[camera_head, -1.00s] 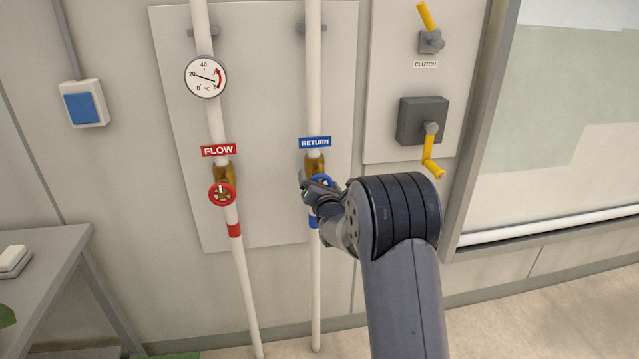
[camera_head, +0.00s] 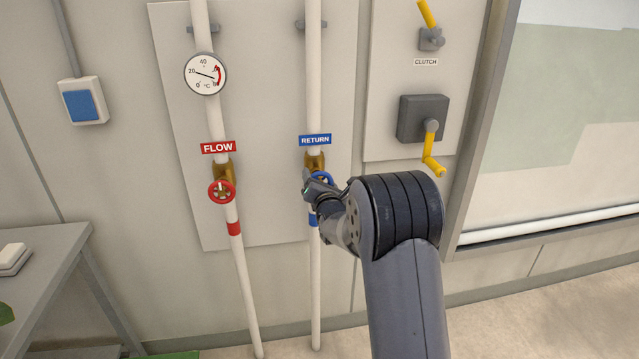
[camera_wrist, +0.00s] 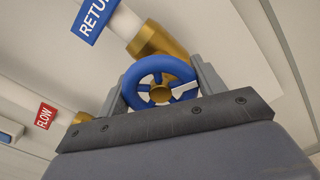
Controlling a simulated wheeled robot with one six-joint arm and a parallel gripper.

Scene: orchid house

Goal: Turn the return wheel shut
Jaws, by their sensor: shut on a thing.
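The return wheel is a small blue handwheel (camera_wrist: 160,65) with a brass hub and one white spoke, fixed to a brass valve (camera_wrist: 155,42) on the white return pipe. In the head view only the upper rim of the wheel (camera_head: 322,176) shows, the rest hidden by my gripper (camera_head: 312,188). The wrist view shows my gripper (camera_wrist: 163,84) shut on the wheel, one grey finger at each side of the rim. The white spoke points to the right in the wrist view. A blue RETURN label (camera_head: 315,140) sits above the valve.
A red flow wheel (camera_head: 221,190) is on the pipe to the left, under a round gauge (camera_head: 205,74). A grey box with a yellow crank (camera_head: 432,165) is on the right. A grey table (camera_head: 50,260) stands at the lower left.

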